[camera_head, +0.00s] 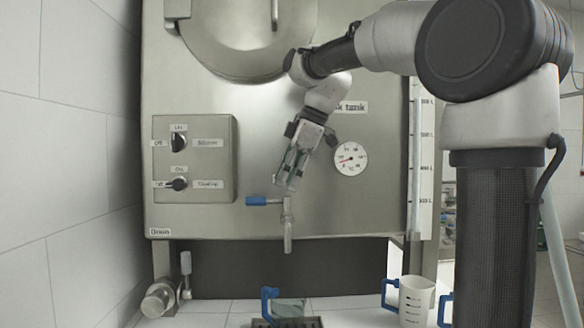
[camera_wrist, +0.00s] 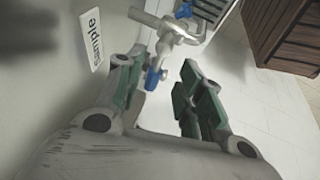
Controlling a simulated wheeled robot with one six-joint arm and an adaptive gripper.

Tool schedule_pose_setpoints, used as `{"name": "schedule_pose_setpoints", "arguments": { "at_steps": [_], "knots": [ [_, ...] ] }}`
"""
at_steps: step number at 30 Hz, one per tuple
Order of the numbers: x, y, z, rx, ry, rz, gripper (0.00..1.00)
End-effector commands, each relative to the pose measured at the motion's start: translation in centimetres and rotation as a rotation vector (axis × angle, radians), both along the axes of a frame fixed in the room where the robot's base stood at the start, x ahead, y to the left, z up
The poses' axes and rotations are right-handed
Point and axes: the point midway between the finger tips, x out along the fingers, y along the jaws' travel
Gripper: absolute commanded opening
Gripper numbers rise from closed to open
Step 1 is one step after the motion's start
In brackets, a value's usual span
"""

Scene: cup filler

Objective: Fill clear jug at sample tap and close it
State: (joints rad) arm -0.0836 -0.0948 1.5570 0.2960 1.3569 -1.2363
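The sample tap (camera_head: 287,225) sticks out low on the steel tank, with its spout pointing down. Its blue lever (camera_head: 262,200) points left, crosswise to the spout; no stream shows. In the wrist view the blue lever (camera_wrist: 153,78) lies in the gap between my fingertips, nearer the left finger. My gripper (camera_head: 288,183) is open and empty just above the tap; its green-padded fingers (camera_wrist: 163,85) are apart. The clear jug (camera_head: 289,307) with a blue handle stands below the spout on a dark drain grate (camera_head: 316,322). Its contents cannot be told.
A whitish jug (camera_head: 415,297) with a blue handle stands to the right on the white tiled surface. A switch panel (camera_head: 195,157) and a round gauge (camera_head: 350,159) are on the tank front. In the wrist view a brown wooden crate (camera_wrist: 292,35) stands at upper right.

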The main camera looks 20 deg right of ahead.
Motion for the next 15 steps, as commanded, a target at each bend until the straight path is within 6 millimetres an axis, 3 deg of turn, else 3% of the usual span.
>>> {"name": "schedule_pose_setpoints", "arguments": {
  "at_steps": [6, 15],
  "knots": [
    [1.0, 1.1, -3.1, 0.0, 0.002, 0.0, 0.37],
    [1.5, 1.5, -4.6, 0.0, 0.0, -0.002, 0.37]
  ]
}}
